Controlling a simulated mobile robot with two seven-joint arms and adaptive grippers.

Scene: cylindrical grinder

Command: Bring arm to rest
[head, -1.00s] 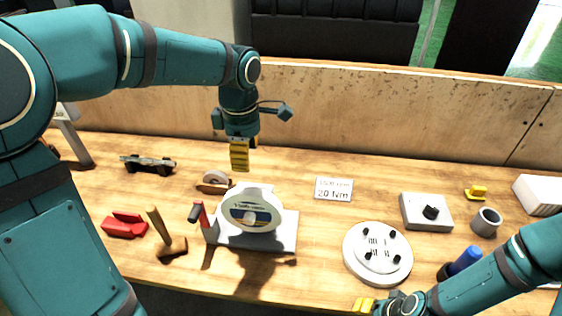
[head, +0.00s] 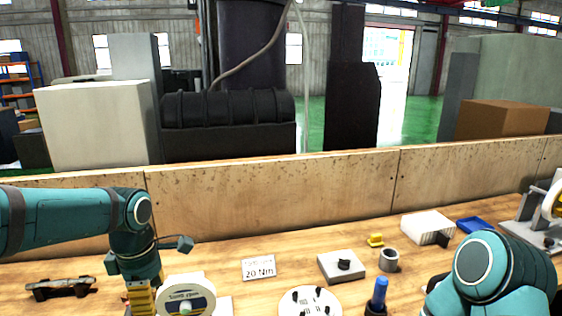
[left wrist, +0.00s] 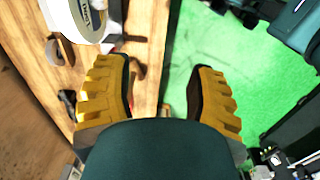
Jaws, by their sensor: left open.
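My left gripper (head: 140,300) hangs from the left arm at the lower left of the head view, with its yellow fingers cut by the bottom edge. It appears just left of a white round device with a label (head: 186,300). In the left wrist view the two yellow fingers (left wrist: 160,85) stand wide apart with nothing between them. Behind them lie the bench edge and green floor. My right arm (head: 490,272) shows at the lower right of the head view; its gripper is out of view.
The wooden bench (head: 225,262) carries a "20 Nm" card (head: 258,268), a grey block with a black knob (head: 342,265), a grey cup (head: 388,260), a round plate with pegs (head: 300,303) and a blue-handled tool (head: 379,294). A wooden back panel (head: 270,195) rises behind.

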